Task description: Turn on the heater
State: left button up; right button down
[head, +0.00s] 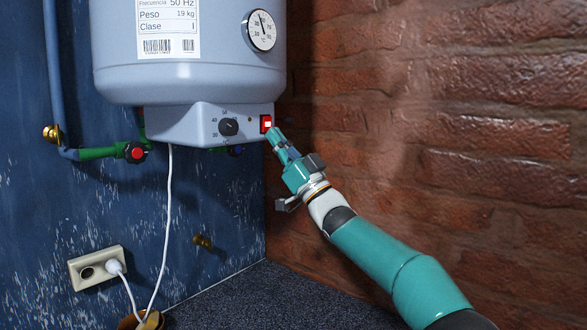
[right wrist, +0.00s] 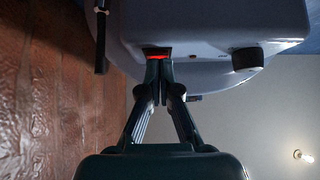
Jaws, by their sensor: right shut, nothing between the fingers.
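The heater (head: 190,75) is a pale blue-grey tank on the blue wall, with a control box at its bottom. A red switch (head: 266,123) with a bright glowing face sits at the right end of that box. My right gripper (head: 272,131) is shut and empty, its tips at the lower edge of the switch. In the right wrist view the closed fingertips (right wrist: 158,57) are just below the glowing red switch (right wrist: 160,62) and partly hide it. I cannot tell whether they touch it. My left gripper is in neither view.
A black knob (head: 228,127) is left of the switch and a dial gauge (head: 260,31) is above. A green pipe with a red-centred valve (head: 135,152) is at the left. A white cord runs down past a wall socket (head: 97,268) with a plug. A brick wall (head: 480,150) bounds the right.

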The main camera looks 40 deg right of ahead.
jog(key=b+v, duration=0.6)
jog(key=v, duration=0.6)
jog(key=shift+f+b, duration=0.3)
jog(key=shift+b, duration=0.1)
jog(key=shift+s, duration=0.1)
